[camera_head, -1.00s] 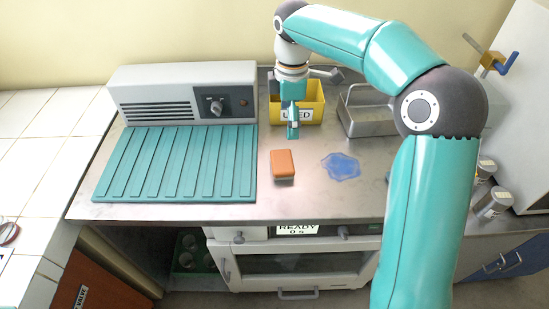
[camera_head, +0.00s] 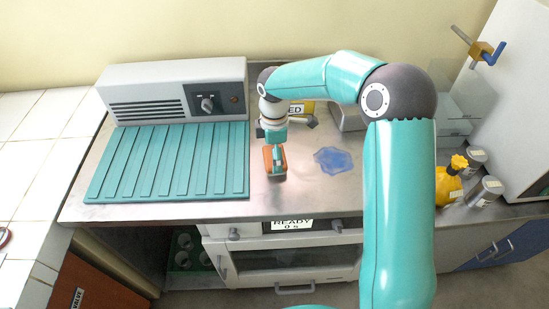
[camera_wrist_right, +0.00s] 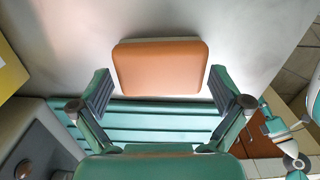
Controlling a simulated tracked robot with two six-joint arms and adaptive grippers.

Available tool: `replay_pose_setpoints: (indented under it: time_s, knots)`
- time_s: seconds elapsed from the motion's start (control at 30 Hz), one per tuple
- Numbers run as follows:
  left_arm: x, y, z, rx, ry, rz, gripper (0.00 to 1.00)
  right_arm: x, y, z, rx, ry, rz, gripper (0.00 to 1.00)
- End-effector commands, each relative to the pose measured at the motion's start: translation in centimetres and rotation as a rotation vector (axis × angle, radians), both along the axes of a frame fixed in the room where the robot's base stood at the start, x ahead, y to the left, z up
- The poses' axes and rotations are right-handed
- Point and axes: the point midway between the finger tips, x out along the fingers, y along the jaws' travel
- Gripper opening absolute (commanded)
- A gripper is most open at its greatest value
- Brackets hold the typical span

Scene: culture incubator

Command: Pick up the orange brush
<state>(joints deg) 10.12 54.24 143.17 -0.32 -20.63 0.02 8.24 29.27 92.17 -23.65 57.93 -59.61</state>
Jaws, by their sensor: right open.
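The orange brush (camera_head: 268,158) is a small block with an orange top and a pale underside, lying on the steel worktop right of the ribbed teal mat. In the right wrist view the brush (camera_wrist_right: 160,68) lies just beyond and between the fingertips. My right gripper (camera_head: 276,160) is directly over the brush and partly hides it. In the wrist view my right gripper (camera_wrist_right: 162,88) is open, one finger on each side, with nothing held. Whether the fingers reach down to the brush's height is unclear.
A grey unit (camera_head: 150,92) with the teal ribbed mat (camera_head: 165,170) stands left. A blue puddle-like patch (camera_head: 333,160) lies right of the brush. A yellow bin (camera_head: 311,108) and grey tray (camera_head: 347,117) sit behind. Jars (camera_head: 485,191) and a yellow bottle (camera_head: 448,184) stand far right.

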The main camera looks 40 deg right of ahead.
Motion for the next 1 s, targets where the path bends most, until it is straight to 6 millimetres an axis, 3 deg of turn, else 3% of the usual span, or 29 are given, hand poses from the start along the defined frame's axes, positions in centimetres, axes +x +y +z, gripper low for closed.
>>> replay_pose_setpoints:
  time_s: [0.1,0.33,0.6,1.0]
  knots:
    - [0.00,0.00,0.09,0.000,0.000,0.000,0.40,-0.06,0.00,-0.97,0.000,0.001,-0.001,1.00]
    - [0.00,0.00,0.06,0.000,0.000,0.000,0.40,-0.01,0.01,-1.13,0.000,-0.001,-0.001,1.00]
    - [-0.01,0.00,0.06,0.000,0.000,0.000,0.40,0.01,0.02,-1.09,0.000,-0.001,0.000,0.57]
    - [0.00,-0.01,0.04,0.000,0.000,0.000,0.40,0.07,-0.01,-0.46,0.000,-0.003,-0.001,0.57]
